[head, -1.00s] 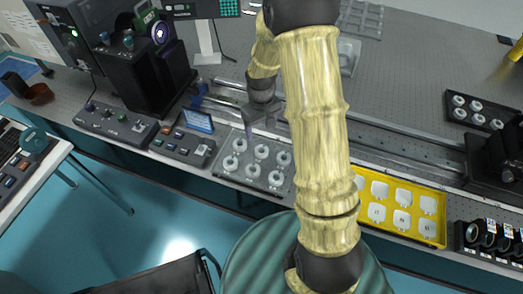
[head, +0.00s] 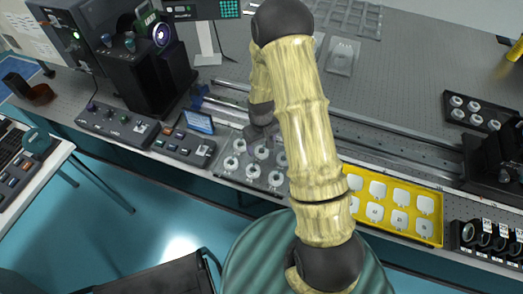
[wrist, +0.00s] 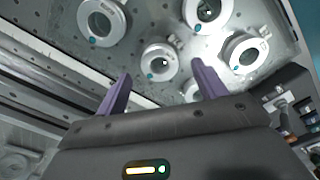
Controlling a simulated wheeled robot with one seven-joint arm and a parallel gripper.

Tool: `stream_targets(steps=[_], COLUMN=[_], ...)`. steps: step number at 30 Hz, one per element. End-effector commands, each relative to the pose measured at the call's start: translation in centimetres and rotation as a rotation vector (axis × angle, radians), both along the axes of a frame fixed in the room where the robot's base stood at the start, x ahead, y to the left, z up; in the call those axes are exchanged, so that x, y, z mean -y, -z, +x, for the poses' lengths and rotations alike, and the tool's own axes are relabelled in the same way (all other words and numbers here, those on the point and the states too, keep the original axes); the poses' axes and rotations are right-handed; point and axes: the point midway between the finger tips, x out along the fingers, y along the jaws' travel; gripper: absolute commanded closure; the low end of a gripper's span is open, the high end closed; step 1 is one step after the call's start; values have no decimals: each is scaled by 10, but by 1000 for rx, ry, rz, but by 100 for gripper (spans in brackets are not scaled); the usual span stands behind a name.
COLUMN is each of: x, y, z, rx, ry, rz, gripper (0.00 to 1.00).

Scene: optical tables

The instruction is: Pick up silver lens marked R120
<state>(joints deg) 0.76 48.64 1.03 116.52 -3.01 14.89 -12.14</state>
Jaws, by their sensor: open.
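Several silver ring-shaped lenses, one of them at the front left (head: 231,163), sit on a grey tray (head: 243,174) on the optical table. Their markings are too small to read, so I cannot tell which is R120. My gripper (wrist: 162,86) is open and empty, with two purple fingers. In the wrist view, a silver lens (wrist: 148,66) shows beyond and between the fingertips, apart from them. Other rings lie around it, at upper left (wrist: 84,20) and right (wrist: 230,50). In the head view, my gripper hangs over the tray's back edge and hides part of the back row.
A yellow tray (head: 408,237) of white pieces lies to the right. Control boxes (head: 185,146) stand left of the lens tray. Long metal rails (head: 390,149) run behind it. A black tray (head: 477,122) with more rings stands at the far right. Black mounts (head: 485,240) stand front right.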

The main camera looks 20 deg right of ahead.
Motion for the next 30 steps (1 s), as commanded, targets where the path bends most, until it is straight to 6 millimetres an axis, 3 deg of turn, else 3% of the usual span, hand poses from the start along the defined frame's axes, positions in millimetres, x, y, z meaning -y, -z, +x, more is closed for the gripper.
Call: stream_targets(steps=[6,22,23,30], x=[0,0,0,0], y=[21,22,22,22], z=[0,0,0,0], rx=[0,1,1,1], ry=[0,0,0,0], rz=[0,0,0,0], gripper=[30,30,32,78])
